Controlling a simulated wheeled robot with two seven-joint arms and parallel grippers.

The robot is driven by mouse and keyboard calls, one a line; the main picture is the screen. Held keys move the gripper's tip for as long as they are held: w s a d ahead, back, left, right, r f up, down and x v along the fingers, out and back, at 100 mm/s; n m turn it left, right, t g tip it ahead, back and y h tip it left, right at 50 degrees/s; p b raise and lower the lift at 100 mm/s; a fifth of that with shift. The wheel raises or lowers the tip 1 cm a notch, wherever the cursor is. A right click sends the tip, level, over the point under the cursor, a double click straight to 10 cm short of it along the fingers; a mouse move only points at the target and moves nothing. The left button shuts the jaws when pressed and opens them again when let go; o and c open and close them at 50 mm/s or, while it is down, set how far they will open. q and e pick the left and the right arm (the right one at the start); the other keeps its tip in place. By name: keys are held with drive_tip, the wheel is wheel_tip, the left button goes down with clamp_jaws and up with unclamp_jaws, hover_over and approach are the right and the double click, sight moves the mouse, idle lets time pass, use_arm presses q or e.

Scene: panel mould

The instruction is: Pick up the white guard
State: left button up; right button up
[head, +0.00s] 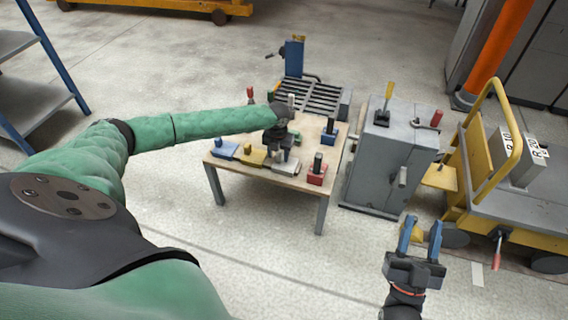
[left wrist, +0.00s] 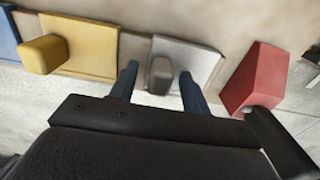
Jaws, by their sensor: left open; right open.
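The white guard (left wrist: 192,56) is a pale flat plate with a grey upright grip block (left wrist: 160,75), seen in the left wrist view. In the head view the guard (head: 286,168) lies near the front edge of the wooden table, partly hidden by my left gripper (head: 279,154). The left gripper is open. In the left wrist view its two fingertips (left wrist: 159,72) stand on either side of the grip block; whether they touch it, I cannot tell. My right gripper (head: 423,233) is open and empty over the floor, right of the table.
A yellow guard (left wrist: 85,45) lies left of the white one and a red block (left wrist: 255,78) stands right of it. A blue guard (head: 224,149) is further left on the table (head: 235,171). A grey cabinet (head: 385,165) and a yellow cart (head: 480,165) stand right.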

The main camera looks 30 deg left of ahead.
use_arm(q)
clamp_jaws()
idle(0.4)
